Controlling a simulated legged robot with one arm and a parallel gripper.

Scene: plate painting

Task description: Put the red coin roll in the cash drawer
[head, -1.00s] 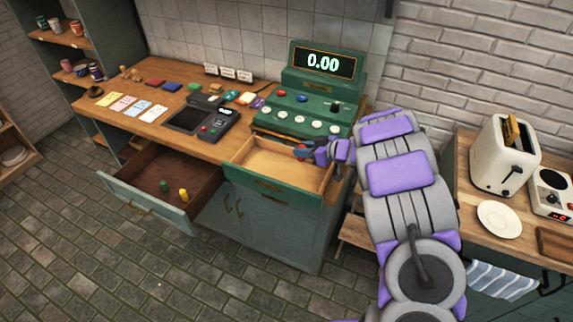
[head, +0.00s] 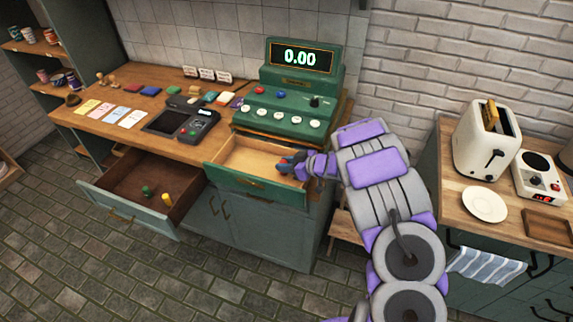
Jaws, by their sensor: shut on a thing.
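The cash drawer (head: 240,182) is the open green drawer under the cash register (head: 290,100). Its pale wooden inside looks empty. My gripper (head: 284,163) is over the right part of this drawer, shut on the red coin roll (head: 284,161), of which only a small red bit shows between the dark fingers. I cannot tell how far the roll is above the drawer floor.
A lower drawer (head: 107,202) stands open at the left, with a green piece (head: 147,190) and a yellow piece (head: 167,200) inside. A card terminal (head: 181,123) and paper cards lie on the counter. A toaster (head: 482,142) and plate (head: 484,205) stand at right.

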